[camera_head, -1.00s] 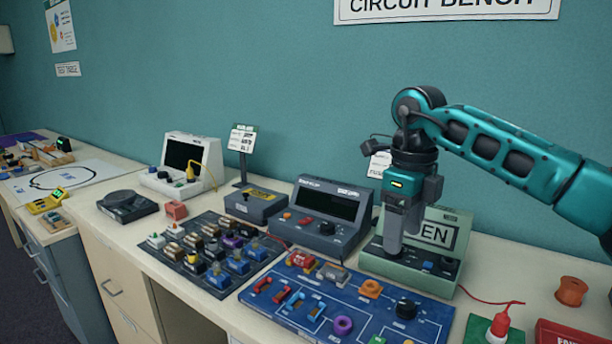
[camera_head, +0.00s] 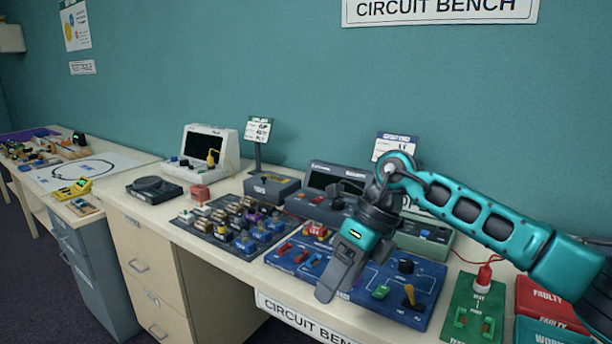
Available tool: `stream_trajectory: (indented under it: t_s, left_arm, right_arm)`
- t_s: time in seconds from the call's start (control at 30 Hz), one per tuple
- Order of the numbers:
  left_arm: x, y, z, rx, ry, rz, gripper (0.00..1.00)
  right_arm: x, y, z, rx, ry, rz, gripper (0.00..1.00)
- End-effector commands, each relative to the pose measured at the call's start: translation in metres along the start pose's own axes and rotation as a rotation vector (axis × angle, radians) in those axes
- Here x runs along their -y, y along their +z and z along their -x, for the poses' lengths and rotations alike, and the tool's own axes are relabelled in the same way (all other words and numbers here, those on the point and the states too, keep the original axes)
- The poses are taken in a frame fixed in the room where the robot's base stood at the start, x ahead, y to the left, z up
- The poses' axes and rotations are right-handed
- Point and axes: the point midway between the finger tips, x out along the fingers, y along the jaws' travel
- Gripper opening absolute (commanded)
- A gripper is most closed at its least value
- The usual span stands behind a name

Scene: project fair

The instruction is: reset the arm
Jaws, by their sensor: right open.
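My right arm comes in from the right in the head view. Its gripper (camera_head: 338,278) points down and to the left, over the front part of the blue circuit board (camera_head: 408,314). The jaws look empty, and the gap between the fingers is hard to make out from this angle. The gripper hides part of the board's middle, and the wrist hides part of the grey device (camera_head: 320,204) and the green device (camera_head: 428,240) behind. My left gripper is not in view.
A dark tray of several small parts (camera_head: 200,232) lies left of the board. A green test pad (camera_head: 462,312) with a red probe and red and teal bins (camera_head: 545,298) are at the right. A sign stand (camera_head: 258,150) rises at the back.

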Motion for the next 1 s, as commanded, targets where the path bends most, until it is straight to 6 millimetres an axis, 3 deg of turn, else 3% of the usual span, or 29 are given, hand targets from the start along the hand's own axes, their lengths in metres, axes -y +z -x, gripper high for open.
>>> stream_trajectory:
  t_s: [0.03,0.1,0.2,0.33,0.47,0.57,0.77,0.87,1.0]
  left_arm:
    - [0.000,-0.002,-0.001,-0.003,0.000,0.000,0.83]
    - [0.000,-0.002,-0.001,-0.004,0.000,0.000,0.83]
    - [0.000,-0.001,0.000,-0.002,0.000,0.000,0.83]
    - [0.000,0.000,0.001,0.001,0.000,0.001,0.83]
    - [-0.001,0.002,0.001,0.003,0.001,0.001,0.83]
    - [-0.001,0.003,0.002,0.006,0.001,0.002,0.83]
    - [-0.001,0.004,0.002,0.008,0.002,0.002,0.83]
    - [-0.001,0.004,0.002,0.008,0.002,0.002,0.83]
    - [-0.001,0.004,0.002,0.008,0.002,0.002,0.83]
  right_arm:
    - [-0.017,0.004,-0.021,0.048,0.097,0.000,0.67]
    - [-0.042,0.013,-0.043,0.137,0.240,-0.016,0.67]
    - [-0.077,0.024,-0.064,0.279,0.462,-0.076,0.67]
    - [-0.111,0.037,-0.072,0.472,0.738,-0.217,0.67]
    - [-0.122,0.043,-0.067,0.661,0.989,-0.423,0.67]
    - [-0.114,0.042,-0.061,0.800,1.157,-0.623,0.67]
    - [-0.062,0.013,-0.064,1.046,1.413,-1.114,0.67]
    - [-0.028,-0.017,-0.078,1.148,1.494,-1.398,0.67]
    - [0.014,-0.079,-0.114,1.261,1.545,-1.832,0.67]
